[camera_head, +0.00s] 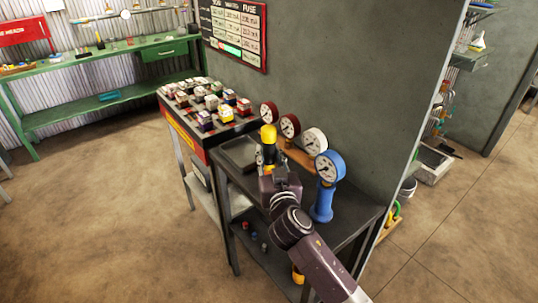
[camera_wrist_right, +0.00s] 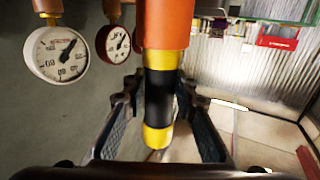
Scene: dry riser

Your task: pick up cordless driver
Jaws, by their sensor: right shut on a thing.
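The cordless driver (camera_head: 268,135), yellow at its top with a black part below, stands upright over the dark workbench (camera_head: 345,228). My right gripper (camera_head: 269,168) is shut on it from the near side. In the right wrist view the driver (camera_wrist_right: 160,92) shows yellow and black bands and an orange part, between the two fingers (camera_wrist_right: 160,110). I cannot tell whether the driver touches the bench top. My left gripper is not in view.
Several dial gauges stand at the bench's wall side; the blue gauge (camera_head: 324,195) is close right of my gripper. A grey tray (camera_head: 238,154) lies left. A rack of small boxed items (camera_head: 205,105) adjoins the bench. Floor is clear to the left.

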